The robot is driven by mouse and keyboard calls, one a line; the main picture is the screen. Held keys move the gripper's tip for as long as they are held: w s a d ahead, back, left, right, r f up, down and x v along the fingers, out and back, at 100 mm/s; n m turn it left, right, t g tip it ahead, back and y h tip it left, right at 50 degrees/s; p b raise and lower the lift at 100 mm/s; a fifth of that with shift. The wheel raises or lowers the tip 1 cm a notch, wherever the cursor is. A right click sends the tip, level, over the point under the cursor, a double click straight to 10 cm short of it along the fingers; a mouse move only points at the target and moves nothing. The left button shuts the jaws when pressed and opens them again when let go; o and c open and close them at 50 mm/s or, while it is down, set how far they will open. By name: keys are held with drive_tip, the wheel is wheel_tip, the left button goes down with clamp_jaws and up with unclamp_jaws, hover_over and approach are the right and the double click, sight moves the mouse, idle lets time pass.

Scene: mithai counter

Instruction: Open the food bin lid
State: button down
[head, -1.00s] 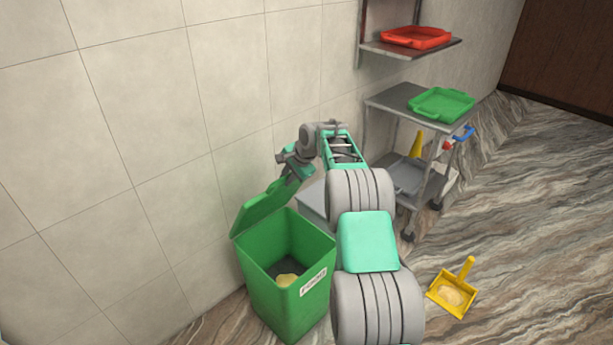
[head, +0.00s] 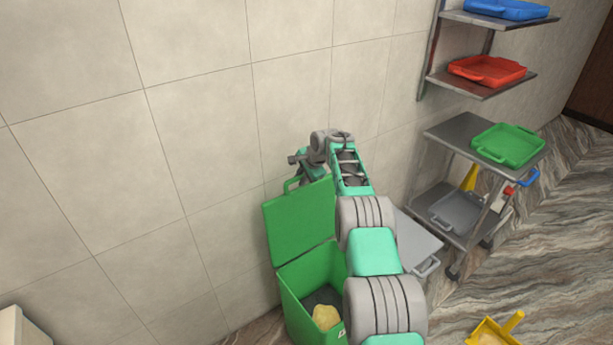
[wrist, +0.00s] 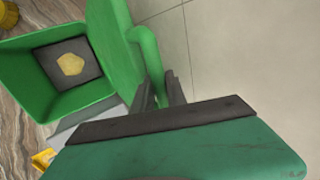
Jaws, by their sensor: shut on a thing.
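The green food bin (head: 300,295) stands against the tiled wall at the lower middle of the head view, with a yellowish lump (head: 326,316) inside on a dark bottom. Its green lid (head: 302,222) is raised, tilted up and back towards the wall, so the bin's mouth is open. My gripper (wrist: 161,98) is shut on the lid's loop handle (wrist: 147,48), seen in the wrist view. In the head view my gripper is at the lid's top edge, and its fingertips are partly hidden. My arm covers the bin's right side and most of its label.
A grey lidded bin (head: 418,245) stands just right of my arm. A metal cart (head: 455,128) holds a green tray (head: 508,145), with wall shelves above carrying red (head: 487,71) and blue trays. A yellow dustpan (head: 495,332) lies on the floor at the lower right.

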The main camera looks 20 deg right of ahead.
drive_tip(key=shift+w+a+f, duration=0.1)
drive_tip(key=shift+w+a, duration=0.1)
drive_tip(key=shift+w, duration=0.1)
drive_tip(key=c, duration=1.4)
unclamp_jaws()
drive_tip(key=shift+d, duration=0.1)
drive_tip(key=shift+o, duration=0.2)
drive_tip(key=b+v, duration=0.2)
drive_tip(key=v, duration=0.6)
drive_tip(key=shift+w, duration=0.1)
